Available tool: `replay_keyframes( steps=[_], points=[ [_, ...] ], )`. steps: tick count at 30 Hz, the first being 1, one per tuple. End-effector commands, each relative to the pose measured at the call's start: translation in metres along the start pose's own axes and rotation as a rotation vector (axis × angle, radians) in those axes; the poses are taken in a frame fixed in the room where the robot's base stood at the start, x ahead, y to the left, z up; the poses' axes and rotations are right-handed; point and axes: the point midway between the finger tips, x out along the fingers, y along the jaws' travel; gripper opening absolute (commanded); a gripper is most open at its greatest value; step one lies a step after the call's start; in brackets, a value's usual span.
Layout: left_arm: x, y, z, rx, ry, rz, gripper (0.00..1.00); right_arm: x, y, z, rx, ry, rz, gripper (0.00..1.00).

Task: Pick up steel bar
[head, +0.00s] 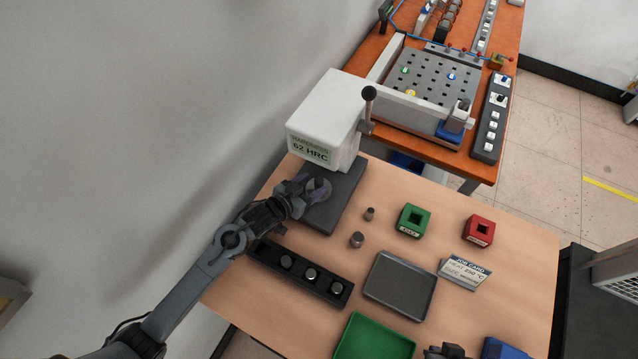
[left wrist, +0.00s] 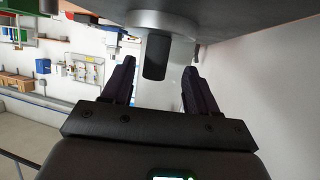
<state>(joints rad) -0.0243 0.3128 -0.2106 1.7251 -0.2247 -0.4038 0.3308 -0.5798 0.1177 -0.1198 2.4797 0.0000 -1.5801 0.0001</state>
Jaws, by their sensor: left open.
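In the left wrist view, a dark upright cylinder, seemingly the steel bar (left wrist: 156,58), appears upside down against a round grey disc (left wrist: 161,19). My left gripper (left wrist: 158,66) is open, with one finger on each side of the bar and a gap to both. In the head view my left gripper (head: 308,187) is at the round disc on the base plate (head: 342,205) of the white hardness tester (head: 325,115), which reads 62 HRC. The gripper mostly hides the bar there. A dark shape at the bottom edge may be my right gripper (head: 446,351).
A black rack (head: 262,256) holds 3 short metal cylinders beside my left arm. Two small metal pieces (head: 357,240) (head: 369,214) stand on the table. A grey tray (head: 399,286), green block (head: 413,221), red block (head: 478,230) and job card (head: 464,271) lie to the right.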

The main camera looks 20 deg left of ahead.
Motion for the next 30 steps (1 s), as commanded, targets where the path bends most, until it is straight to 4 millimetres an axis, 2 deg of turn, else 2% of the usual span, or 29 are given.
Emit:
replay_keyframes(
  steps=[5,15,24,30],
  points=[
    [0.012,0.002,-0.001,-0.002,0.001,0.001,0.59,0.000,-0.001,0.000,0.003,0.001,-0.003,0.00],
    [0.050,0.005,-0.001,0.000,0.000,-0.001,0.59,0.003,-0.001,0.001,0.001,0.000,-0.002,0.00],
    [0.052,0.006,-0.001,0.001,0.000,-0.001,0.59,0.003,0.001,0.001,-0.006,-0.001,0.004,0.00],
    [0.052,0.005,-0.001,0.000,0.000,-0.001,0.28,0.003,0.001,0.001,-0.007,-0.001,0.005,0.00]
  ],
)
